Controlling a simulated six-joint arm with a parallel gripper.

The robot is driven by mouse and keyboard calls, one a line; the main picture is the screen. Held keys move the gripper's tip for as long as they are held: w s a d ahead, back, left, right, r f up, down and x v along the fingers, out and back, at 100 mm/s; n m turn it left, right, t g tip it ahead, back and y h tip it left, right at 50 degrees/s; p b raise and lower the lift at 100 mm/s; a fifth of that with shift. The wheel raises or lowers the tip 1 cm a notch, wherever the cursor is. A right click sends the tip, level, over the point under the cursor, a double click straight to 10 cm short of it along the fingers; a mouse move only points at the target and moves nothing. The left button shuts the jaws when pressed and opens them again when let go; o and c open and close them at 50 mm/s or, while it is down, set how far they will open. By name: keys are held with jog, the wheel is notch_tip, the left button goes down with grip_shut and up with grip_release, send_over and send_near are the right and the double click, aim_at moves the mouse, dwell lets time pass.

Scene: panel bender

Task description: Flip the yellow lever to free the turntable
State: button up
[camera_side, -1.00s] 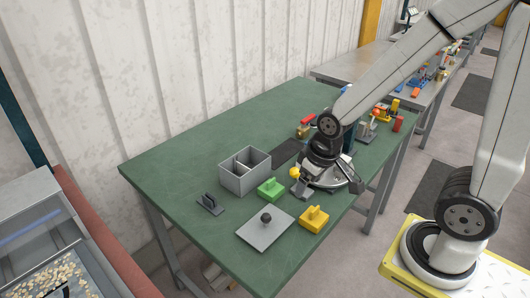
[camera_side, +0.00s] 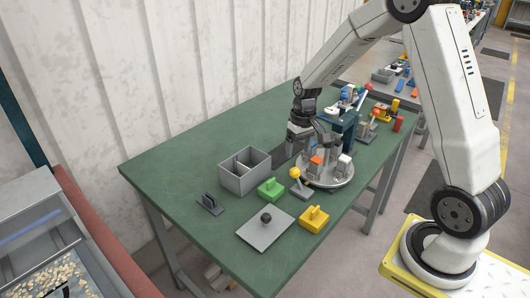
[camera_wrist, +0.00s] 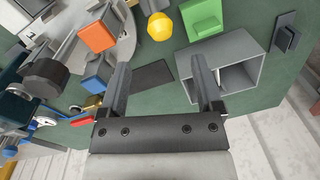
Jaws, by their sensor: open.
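The yellow lever (camera_side: 295,173) has a round yellow knob on a short stem and a grey base, at the front-left edge of the turntable. The knob (camera_wrist: 160,26) shows at the top of the wrist view. The round grey turntable (camera_side: 344,184) carries an orange block (camera_side: 316,161) and grey and white fixtures. In the wrist view its curved rim (camera_wrist: 129,42) is at the upper left. My gripper (camera_side: 311,148) is open and empty, behind the lever near the turntable's rear-left side. Its fingers (camera_wrist: 160,66) are spread apart, and the knob is beyond their tips.
A grey two-compartment bin (camera_side: 245,183) stands left of the lever, with a green block (camera_side: 270,189) in front of it. A yellow handled block (camera_side: 314,219), a grey plate with a black knob (camera_side: 265,230) and a dark handled piece (camera_side: 210,204) lie nearby. The table's left rear is clear.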

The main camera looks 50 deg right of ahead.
aim_at(295, 168)
jog(key=shift+f, duration=0.15)
jog(key=shift+a+f, duration=0.15)
jog(key=shift+f, duration=1.75)
jog(key=shift+a+f, duration=0.1)
jog(key=shift+f, duration=1.75)
grip_shut()
